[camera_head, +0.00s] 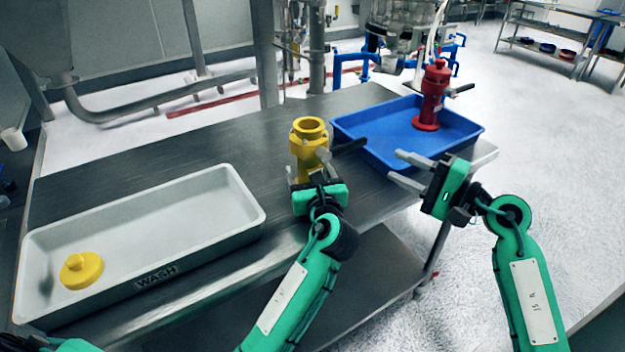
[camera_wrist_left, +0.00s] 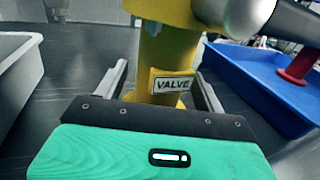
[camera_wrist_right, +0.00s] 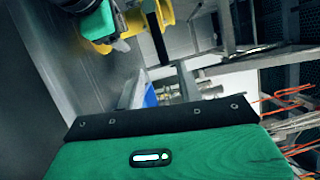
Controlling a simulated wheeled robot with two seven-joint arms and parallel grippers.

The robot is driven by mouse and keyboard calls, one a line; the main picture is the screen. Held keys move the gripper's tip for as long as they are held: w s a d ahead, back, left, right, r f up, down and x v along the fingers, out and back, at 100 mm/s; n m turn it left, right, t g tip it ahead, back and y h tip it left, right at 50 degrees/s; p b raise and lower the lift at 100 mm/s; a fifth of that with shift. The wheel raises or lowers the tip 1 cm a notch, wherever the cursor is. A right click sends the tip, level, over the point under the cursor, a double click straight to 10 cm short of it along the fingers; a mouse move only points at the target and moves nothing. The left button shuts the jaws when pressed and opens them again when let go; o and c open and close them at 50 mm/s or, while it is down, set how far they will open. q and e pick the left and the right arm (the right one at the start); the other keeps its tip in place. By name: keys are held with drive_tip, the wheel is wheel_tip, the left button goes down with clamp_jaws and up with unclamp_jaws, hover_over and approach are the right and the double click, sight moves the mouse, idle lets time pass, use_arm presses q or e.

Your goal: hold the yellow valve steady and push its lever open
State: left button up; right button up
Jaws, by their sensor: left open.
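The yellow valve (camera_head: 309,134) stands upright on the steel table, its open round top facing up. Its black lever (camera_head: 349,146) sticks out to the right. My left gripper (camera_head: 308,168) is open, with a finger on either side of the valve's lower body; the left wrist view shows the valve's body (camera_wrist_left: 166,50) and its VALVE label between the fingers, with gaps visible. My right gripper (camera_head: 402,168) is open and empty, to the right of the lever and apart from it. The right wrist view shows part of the valve (camera_wrist_right: 166,12) and the lever (camera_wrist_right: 157,38) beyond the fingers.
A blue tray (camera_head: 375,160) holding a red valve (camera_head: 431,95) lies behind my right gripper. A grey tray (camera_head: 240,188) marked WASH, with a yellow cap (camera_head: 81,269) in it, is at the left. The steel table (camera_head: 215,155) is clear between the trays, apart from the yellow valve.

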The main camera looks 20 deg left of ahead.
use_arm(q)
drive_tip(key=shift+c, duration=0.4)
drive_tip(key=c, duration=1.4)
clamp_jaws()
use_arm(e)
drive_tip(key=shift+f, duration=0.15)
drive_tip(key=c, duration=0.6)
drive_tip(key=shift+a+f+m, duration=0.1)
drive_tip(key=shift+f+m, duration=0.1)
drive_tip(key=shift+m, duration=0.4)
clamp_jaws()
drive_tip(key=shift+s+a+f+m+t+h, duration=0.2)
drive_tip(key=shift+s+f+m+t, duration=0.75)
drive_tip(key=shift+m, duration=2.3)
drive_tip(key=shift+s+a+f+m+t+h, duration=0.25)
drive_tip(key=shift+f+m+t, duration=1.35)
drive_tip(key=shift+m, duration=1.7)
drive_tip(key=shift+s+a+f+m+t+h, duration=0.35)
drive_tip(key=shift+f+m+t, duration=0.95)
drive_tip(key=shift+m, duration=1.95)
drive_tip(key=shift+s+d+f+g, duration=0.15)
drive_tip(key=shift+f+g, duration=0.15)
drive_tip(key=shift+g, duration=0.05)
